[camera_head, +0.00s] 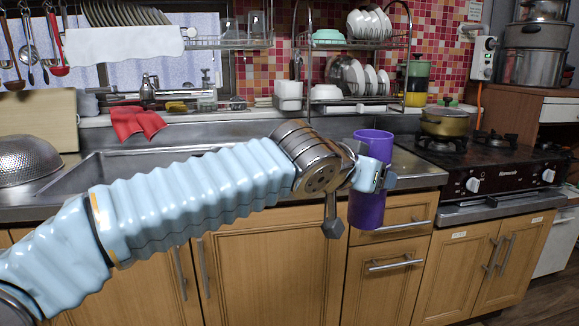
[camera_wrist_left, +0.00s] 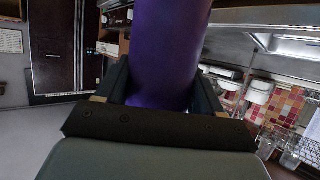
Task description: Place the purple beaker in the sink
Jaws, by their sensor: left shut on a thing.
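The purple beaker (camera_head: 368,207) is upright in the head view, in front of the counter edge to the right of the sink. My left gripper (camera_head: 376,176) is shut around its middle and hides part of it. In the left wrist view the beaker (camera_wrist_left: 168,55) stands between the two fingers of my left gripper (camera_wrist_left: 163,88). The sink (camera_head: 95,165) is a steel basin in the counter at the left, partly hidden behind my left arm. My right gripper is not in view.
A stove (camera_head: 490,160) with a gold pot (camera_head: 445,122) stands right of the counter. A metal colander (camera_head: 27,160) sits at the sink's left. A dish rack (camera_head: 350,100) stands behind the counter.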

